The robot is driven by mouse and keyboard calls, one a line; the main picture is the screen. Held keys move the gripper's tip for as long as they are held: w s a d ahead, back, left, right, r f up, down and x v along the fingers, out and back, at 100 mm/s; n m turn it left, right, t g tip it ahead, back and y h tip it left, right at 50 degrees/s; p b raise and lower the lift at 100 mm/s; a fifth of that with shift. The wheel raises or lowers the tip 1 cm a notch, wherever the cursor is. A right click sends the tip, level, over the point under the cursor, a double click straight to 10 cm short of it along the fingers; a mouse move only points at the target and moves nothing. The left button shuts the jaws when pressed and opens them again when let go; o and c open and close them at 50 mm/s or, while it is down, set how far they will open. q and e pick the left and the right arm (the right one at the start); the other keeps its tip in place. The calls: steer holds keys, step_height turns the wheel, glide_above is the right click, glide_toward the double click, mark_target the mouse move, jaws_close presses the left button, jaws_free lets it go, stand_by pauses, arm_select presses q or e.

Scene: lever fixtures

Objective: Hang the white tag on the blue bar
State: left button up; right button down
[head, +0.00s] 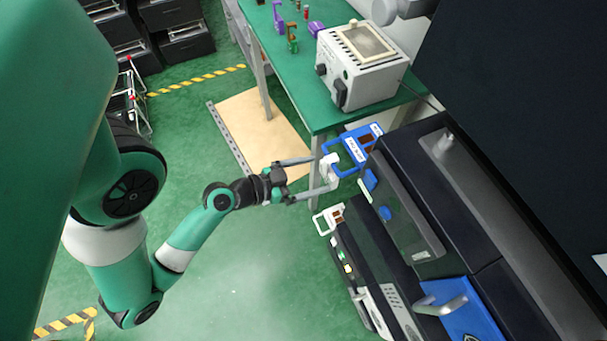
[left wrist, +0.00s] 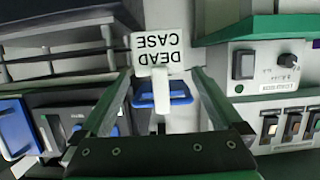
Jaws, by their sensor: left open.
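The white tag (left wrist: 157,50) reads "DEAD CASE", upside down, in the left wrist view. Its white stem (left wrist: 161,92) crosses in front of the blue bar (left wrist: 178,99). In the head view the white tag (head: 329,167) is at the blue bar (head: 345,172), on the front of the dark machine. Whether it hooks over the bar or only lies against it, I cannot tell. My left gripper (head: 324,174) is open, its two fingers on either side of the tag and bar, with gaps showing in the wrist view. My right gripper is not in view.
A green table (head: 300,75) with a white box-shaped instrument (head: 368,70) stands above. A grey lever on a blue panel (head: 462,318) is at lower right. Open green floor (head: 230,280) lies left of the machine.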

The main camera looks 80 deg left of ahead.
arm_select(q)
steer(key=p+v, duration=0.2)
steer(key=v, duration=0.1)
steer(key=shift+s+d+r+p, duration=0.15)
steer(key=shift+s+p, duration=0.05)
steer(key=shift+p, duration=0.2)
